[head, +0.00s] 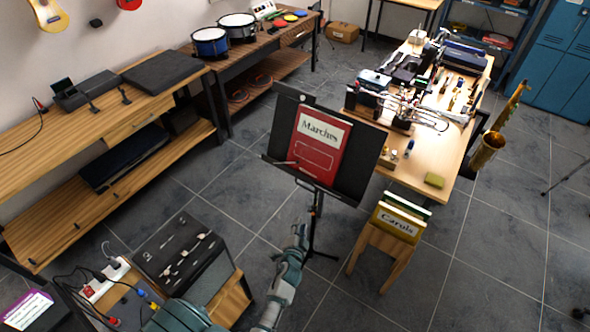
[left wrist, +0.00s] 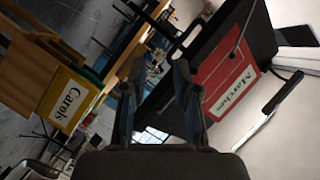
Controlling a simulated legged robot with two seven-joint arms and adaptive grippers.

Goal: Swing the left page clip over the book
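The red book (head: 318,147), labelled Marches, stands on the black music stand (head: 362,165) in the middle of the head view. A thin pale rod, which looks like the left page clip (head: 281,162), lies low at the book's left edge. I cannot tell how far it reaches over the cover. My left gripper (head: 299,231) is below the stand, apart from it. In the left wrist view its fingers (left wrist: 158,70) are spread with nothing between them, and the red book (left wrist: 226,75) shows tilted at the right. My right gripper is not in view.
A wooden stool with a yellow Carols book (head: 397,222) stands right of the stand. A cluttered workbench (head: 425,160) is behind it. A dark case with cutlery-like tools (head: 182,252) and a power strip (head: 103,280) are at lower left. Floor around the stand's base is open.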

